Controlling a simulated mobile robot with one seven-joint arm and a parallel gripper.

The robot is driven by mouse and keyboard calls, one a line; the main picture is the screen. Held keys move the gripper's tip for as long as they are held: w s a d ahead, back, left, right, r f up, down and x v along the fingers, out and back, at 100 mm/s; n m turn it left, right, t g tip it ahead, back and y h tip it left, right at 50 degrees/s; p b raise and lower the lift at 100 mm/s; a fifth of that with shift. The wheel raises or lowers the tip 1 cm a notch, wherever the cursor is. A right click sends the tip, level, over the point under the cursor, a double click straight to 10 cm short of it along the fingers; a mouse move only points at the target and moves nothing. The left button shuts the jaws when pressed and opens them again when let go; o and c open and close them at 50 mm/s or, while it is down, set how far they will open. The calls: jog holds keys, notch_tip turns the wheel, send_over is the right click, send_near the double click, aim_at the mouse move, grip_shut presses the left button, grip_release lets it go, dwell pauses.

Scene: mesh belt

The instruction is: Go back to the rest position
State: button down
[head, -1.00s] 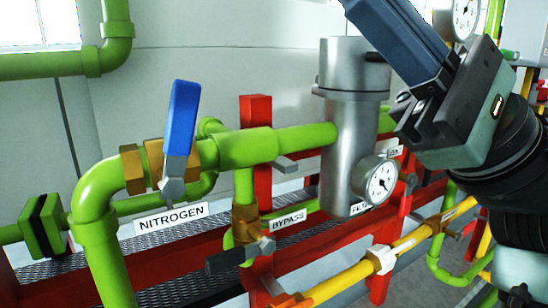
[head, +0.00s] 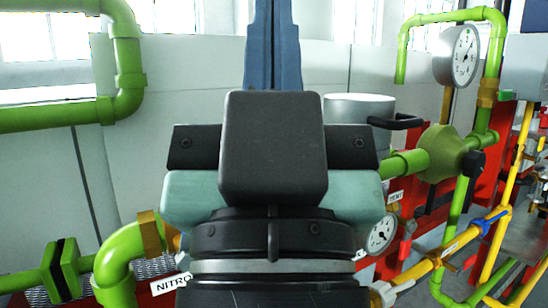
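My gripper (head: 272,45) stands in the middle of the head view, seen from behind, pointing up and away. Its two blue fingers lie side by side with only a thin dark line between them. They look shut, with nothing seen between them; their tips reach the top edge of the picture. The nitrogen label (head: 170,284) shows only in part at the lower left.
Green pipe (head: 118,262) with a flange (head: 60,270) runs at the lower left. A grey filter canister (head: 360,108) stands behind my gripper, with a small gauge (head: 381,235) below. A larger gauge (head: 465,55), green pipes and yellow pipe (head: 440,258) fill the right. Pale wall panels stand behind.

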notch_tip(320, 180, up, 34)
jog(key=r+p, duration=0.1)
jog(key=p, duration=3.2)
jog(key=w+d+f+m+g+y, duration=0.1)
jog(key=w+d+f+g, duration=0.1)
jog(key=w+f+g, duration=0.5)
jog(key=w+d+f+m+y, duration=0.15)
jog(key=w+f, duration=0.35)
jog(key=f, duration=0.6)
notch_tip(320, 180, down, 16)
jog(key=w+d+m+g+y, duration=0.2)
jog(key=g+y, duration=0.1)
jog(key=g, duration=0.2)
jog(key=s+d+f+m+g+y+p, duration=0.2)
jog(key=s+f+m+y, duration=0.6)
jog(key=s+f, duration=0.85)
jog(key=w+a+r+p, duration=0.1)
jog(key=w+a+p, duration=0.3)
jog(key=a, duration=0.6)
jog(key=shift+w+r+p, duration=0.35)
jog(key=shift+w+r, duration=0.05)
jog(key=shift+w, duration=0.1)
